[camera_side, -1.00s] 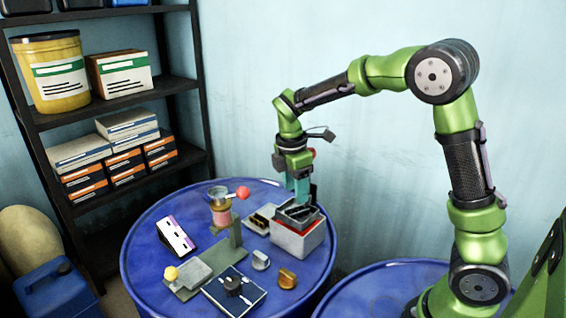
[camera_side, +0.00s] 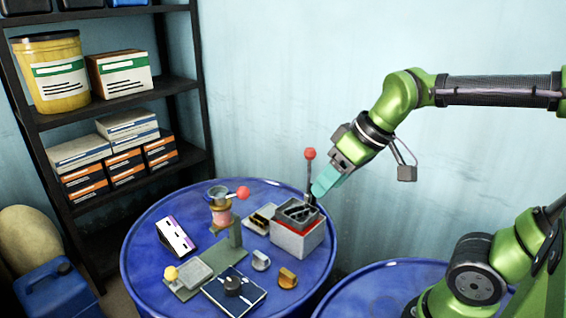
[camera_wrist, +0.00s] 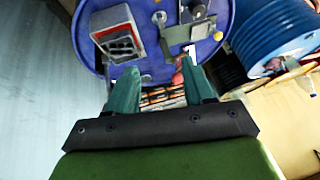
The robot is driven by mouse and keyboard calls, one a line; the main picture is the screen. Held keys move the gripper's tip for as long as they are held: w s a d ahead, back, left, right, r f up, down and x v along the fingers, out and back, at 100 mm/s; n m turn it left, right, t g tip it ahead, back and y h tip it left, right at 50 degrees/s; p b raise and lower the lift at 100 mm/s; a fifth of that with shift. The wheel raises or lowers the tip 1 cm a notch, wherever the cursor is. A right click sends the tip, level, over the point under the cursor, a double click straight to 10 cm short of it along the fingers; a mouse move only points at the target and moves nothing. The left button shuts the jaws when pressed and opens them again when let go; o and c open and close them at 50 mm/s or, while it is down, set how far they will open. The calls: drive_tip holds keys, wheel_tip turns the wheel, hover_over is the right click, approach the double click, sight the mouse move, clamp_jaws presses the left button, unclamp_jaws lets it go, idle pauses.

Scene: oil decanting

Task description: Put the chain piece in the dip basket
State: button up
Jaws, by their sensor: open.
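The dip basket (camera_side: 299,210) is a small grey open basket on a pale box, with red showing below its rim. A dark rod with a red ball (camera_side: 310,154) rises at its back. The basket also shows in the wrist view (camera_wrist: 112,18). Dark shapes lie inside it; I cannot tell whether one is the chain piece. A small tray (camera_side: 250,226) left of it holds dark and yellowish bits, also too small to identify. My gripper (camera_side: 316,191) is open, tilted, just right of the basket and rod. Its teal fingers look empty in the wrist view (camera_wrist: 157,72).
The blue drum top (camera_side: 318,262) also carries a pot with a red-ball lever (camera_side: 221,207), a white-and-purple block (camera_side: 176,236), a green-grey stand (camera_side: 190,279), a dark knob plate (camera_side: 234,290) and two small knobs. A loaded shelf (camera_side: 110,110) stands behind left.

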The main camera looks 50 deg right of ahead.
drive_tip(key=s+m, duration=0.1)
drive_tip(key=s+m+t, duration=0.1)
drive_tip(key=s+a+f+m, duration=0.1)
drive_tip(key=m, duration=0.1)
drive_tip(key=shift+s+f+t, duration=0.1)
drive_tip(key=shift+s+t, duration=0.05)
drive_tip(key=shift+t, duration=0.15)
